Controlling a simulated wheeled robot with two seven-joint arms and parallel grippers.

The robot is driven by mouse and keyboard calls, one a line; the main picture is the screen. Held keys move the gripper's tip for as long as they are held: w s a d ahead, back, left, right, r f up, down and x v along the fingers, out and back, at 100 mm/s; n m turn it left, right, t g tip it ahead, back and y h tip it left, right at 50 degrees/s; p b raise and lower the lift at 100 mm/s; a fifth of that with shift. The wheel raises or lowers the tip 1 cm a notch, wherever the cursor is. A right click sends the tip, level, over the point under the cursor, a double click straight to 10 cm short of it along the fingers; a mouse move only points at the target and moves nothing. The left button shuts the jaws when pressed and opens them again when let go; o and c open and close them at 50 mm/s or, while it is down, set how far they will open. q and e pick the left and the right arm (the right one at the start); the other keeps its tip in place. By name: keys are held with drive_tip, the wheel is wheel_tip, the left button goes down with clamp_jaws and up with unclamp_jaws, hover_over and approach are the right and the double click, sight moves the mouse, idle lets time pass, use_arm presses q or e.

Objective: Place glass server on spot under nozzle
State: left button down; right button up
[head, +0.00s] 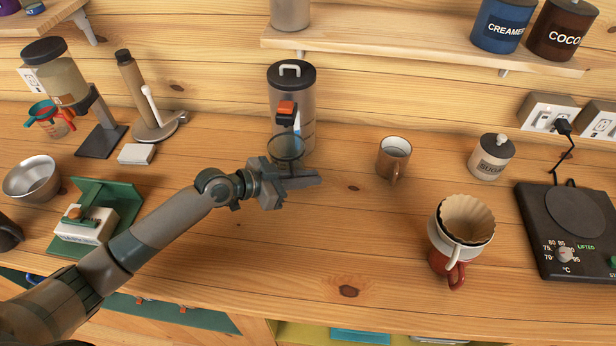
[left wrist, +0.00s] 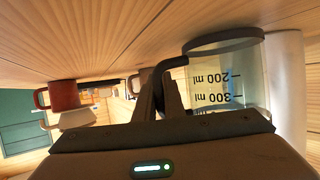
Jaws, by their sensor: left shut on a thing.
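The glass server (head: 287,152) is a clear beaker with a dark rim. In the head view it is right at the front of the grey dispenser (head: 306,132), beneath its orange and black nozzle (head: 286,112). My left gripper (head: 304,179) is just in front of the server and partly hides its lower part. In the left wrist view the server (left wrist: 226,85) appears upside down with its ml marks, and the gripper fingers (left wrist: 164,100) are shut on its dark handle (left wrist: 170,70). Whether its base rests on anything is hidden. My right gripper is not in view.
A brown mug (head: 393,158) stands right of the dispenser. A dripper with a paper filter (head: 465,222) sits on a red mug (head: 447,266). A hot plate (head: 570,232) is at the right. A shelf (head: 400,37) overhangs behind. The counter front centre is clear.

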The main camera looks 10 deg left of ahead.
use_arm(q)
drive_tip(key=shift+f, duration=0.15)
drive_tip(key=c, duration=1.8)
unclamp_jaws()
drive_tip(key=shift+o, duration=0.2)
drive_tip(key=shift+a, duration=0.15)
drive_tip(key=shift+s+a+b, duration=0.35)
drive_tip(key=shift+a+b, duration=0.05)
drive_tip(key=b+v, duration=0.5)
drive_tip(key=v, duration=1.1)
drive_tip(key=shift+b, duration=0.4)
drive_tip(key=shift+s, duration=0.1)
